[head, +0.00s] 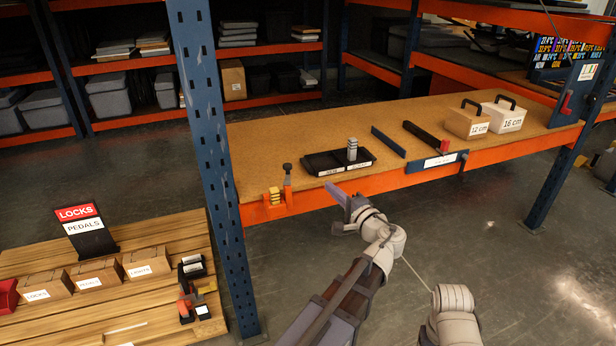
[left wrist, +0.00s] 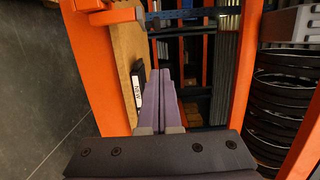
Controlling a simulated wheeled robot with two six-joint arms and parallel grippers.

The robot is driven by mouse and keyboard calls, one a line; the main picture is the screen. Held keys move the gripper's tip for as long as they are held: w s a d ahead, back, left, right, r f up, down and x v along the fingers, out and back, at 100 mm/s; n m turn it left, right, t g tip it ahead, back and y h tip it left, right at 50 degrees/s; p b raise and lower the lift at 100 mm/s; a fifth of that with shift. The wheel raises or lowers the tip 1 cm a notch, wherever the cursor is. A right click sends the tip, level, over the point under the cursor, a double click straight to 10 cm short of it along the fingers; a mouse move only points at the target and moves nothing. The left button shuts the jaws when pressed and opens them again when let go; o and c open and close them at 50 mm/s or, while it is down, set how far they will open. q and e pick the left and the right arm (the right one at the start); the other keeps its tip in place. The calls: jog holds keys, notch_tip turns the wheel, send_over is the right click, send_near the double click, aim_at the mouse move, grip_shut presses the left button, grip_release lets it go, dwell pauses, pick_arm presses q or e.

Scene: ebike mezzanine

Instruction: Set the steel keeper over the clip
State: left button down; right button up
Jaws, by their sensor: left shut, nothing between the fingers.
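A grey, steel-looking ribbed block (head: 352,149) stands upright at the right end of a black tray (head: 322,170) on the shelf board; it may be the steel keeper. An orange bracket with a yellow piece (head: 274,197) sits on the shelf's front beam, left of the tray; it may be the clip. A dark post with a reddish top (head: 287,175) stands beside it. My left gripper (head: 333,190) is shut and empty, in front of the beam below the tray. Its closed fingers also show in the left wrist view (left wrist: 160,95). My right gripper is out of view.
A blue rack upright (head: 205,150) stands left of the shelf board. Right of the tray lie a blue bar (head: 388,141), a black bar with a red end (head: 425,136) and two handled boxes (head: 467,122). A wooden pallet (head: 150,325) with cartons is lower left.

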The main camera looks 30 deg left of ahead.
aim_at(287, 173)
pick_arm(q)
jog(key=s+a+x, duration=0.1)
jog(key=s+x, duration=0.1)
jog(key=x, duration=1)
jog(key=shift+a, duration=0.45)
